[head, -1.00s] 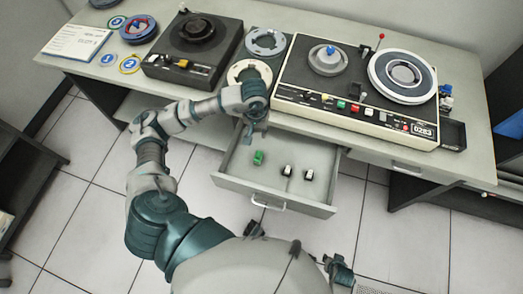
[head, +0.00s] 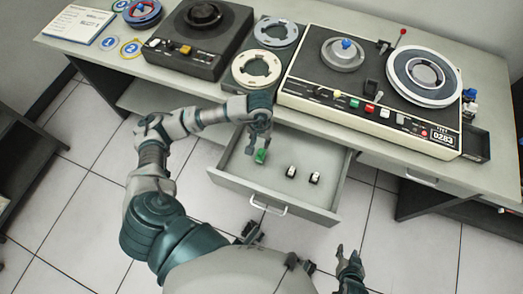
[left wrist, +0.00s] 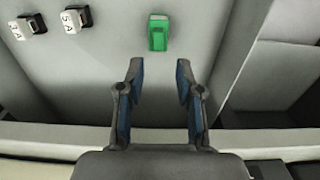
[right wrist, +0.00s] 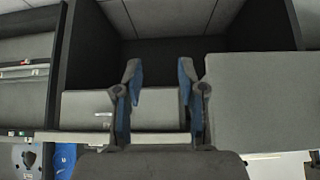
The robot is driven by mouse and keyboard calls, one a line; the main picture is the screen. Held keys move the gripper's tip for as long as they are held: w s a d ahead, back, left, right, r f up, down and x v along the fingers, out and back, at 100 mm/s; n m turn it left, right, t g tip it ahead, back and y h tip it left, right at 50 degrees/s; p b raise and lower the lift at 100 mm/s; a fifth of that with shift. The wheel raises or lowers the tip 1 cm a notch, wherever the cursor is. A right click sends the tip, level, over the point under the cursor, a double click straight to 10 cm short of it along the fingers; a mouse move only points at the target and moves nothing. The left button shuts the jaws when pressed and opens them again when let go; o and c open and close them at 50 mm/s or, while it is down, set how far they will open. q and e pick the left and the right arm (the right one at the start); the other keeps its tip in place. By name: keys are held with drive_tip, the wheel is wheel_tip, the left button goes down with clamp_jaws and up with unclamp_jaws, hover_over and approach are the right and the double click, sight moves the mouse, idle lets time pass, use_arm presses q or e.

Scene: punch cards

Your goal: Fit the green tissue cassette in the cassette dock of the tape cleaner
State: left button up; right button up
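The green tissue cassette (head: 261,156) lies in the open drawer (head: 232,181), at its left side. My left gripper (head: 252,148) is over the drawer, close to the cassette. In the left wrist view the cassette (left wrist: 158,33) is beyond the gap between the open, empty fingers (left wrist: 160,66), roughly in line with it. My right gripper (head: 347,252) is at the lower right, away from the desk; its fingers (right wrist: 160,72) are open and empty in the right wrist view. I cannot tell for sure which machine is the tape cleaner, and no cassette dock is clearly visible.
A dark reel machine (head: 211,63) and a larger cream-edged machine (head: 305,101) stand on the desk. Loose reels (head: 257,69) lie between them.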

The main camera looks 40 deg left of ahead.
sight(261, 152)
use_arm(q)
wheel_tip(261, 152, down, 4)
drive_tip(key=shift+d+f+b, duration=0.1)
drive_tip(key=shift+d+b, duration=0.05)
drive_tip(key=shift+b, duration=0.9)
wheel_tip(261, 152, down, 3)
drive_tip(key=shift+r+b, duration=0.2)
drive_tip(key=shift+b, duration=0.9)
drive_tip(key=shift+f, duration=0.35)
use_arm(e)
drive_tip(key=w+a+r+t+y, duration=0.3)
drive_tip(key=w+a+r+t, duration=0.1)
drive_tip(key=w+r+t, duration=0.5)
drive_tip(key=shift+r+t, duration=0.5)
drive_tip(key=shift+r, duration=0.2)
drive_tip(key=shift+w, duration=0.1)
use_arm(q)
clamp_jaws()
use_arm(e)
drive_tip(key=shift+f, duration=0.1)
use_arm(q)
drive_tip(key=shift+r+p, duration=1.1)
drive_tip(key=shift+r, duration=1.95)
use_arm(e)
drive_tip(key=shift+r, duration=2.1)
